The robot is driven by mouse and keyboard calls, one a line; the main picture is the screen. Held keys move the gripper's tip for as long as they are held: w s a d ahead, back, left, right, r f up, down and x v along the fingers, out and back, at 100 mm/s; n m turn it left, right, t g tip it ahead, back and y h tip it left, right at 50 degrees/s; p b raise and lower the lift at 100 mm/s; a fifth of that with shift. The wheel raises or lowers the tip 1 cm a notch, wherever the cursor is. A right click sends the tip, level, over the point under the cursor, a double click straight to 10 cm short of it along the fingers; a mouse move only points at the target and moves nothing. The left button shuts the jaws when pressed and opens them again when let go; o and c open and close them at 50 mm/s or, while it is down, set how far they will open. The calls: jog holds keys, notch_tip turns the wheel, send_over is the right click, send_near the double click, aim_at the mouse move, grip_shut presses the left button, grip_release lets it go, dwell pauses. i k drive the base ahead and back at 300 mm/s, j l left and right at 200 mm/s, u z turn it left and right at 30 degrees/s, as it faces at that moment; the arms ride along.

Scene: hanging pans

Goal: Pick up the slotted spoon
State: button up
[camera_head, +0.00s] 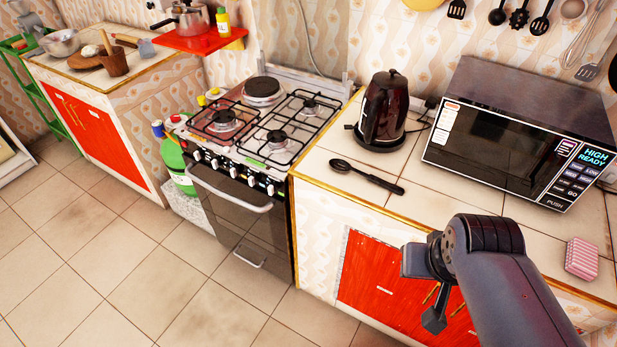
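A black long-handled spoon (375,179) lies flat on the tiled counter, in front of the kettle. Its bowl points left, toward the stove, and its handle points right. It looks like the slotted spoon, but the slots are too small to make out. My gripper (425,292) is in front of the counter, before the red cabinet doors, to the lower right of the spoon and apart from it. My arm partly hides it, and I cannot tell how far apart its fingers are. Nothing is visible in it.
A dark kettle (384,112) stands just behind the spoon. A microwave (519,140) fills the counter's right side, with a pink striped sponge (582,258) in front. The gas stove (262,130) is on the left. Bare tiles surround the spoon's handle. Several utensils hang on the wall.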

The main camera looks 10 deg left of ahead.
aim_at(391, 187)
jog(key=u, duration=0.25)
jog(key=i+j+z, duration=0.15)
jog(key=i+j, duration=0.15)
jog(key=i+j+z, duration=0.15)
jog(key=i+j, duration=0.15)
jog(key=j, duration=0.15)
jog(key=i+j+z, duration=0.15)
jog(key=j, duration=0.25)
jog(key=i, duration=0.15)
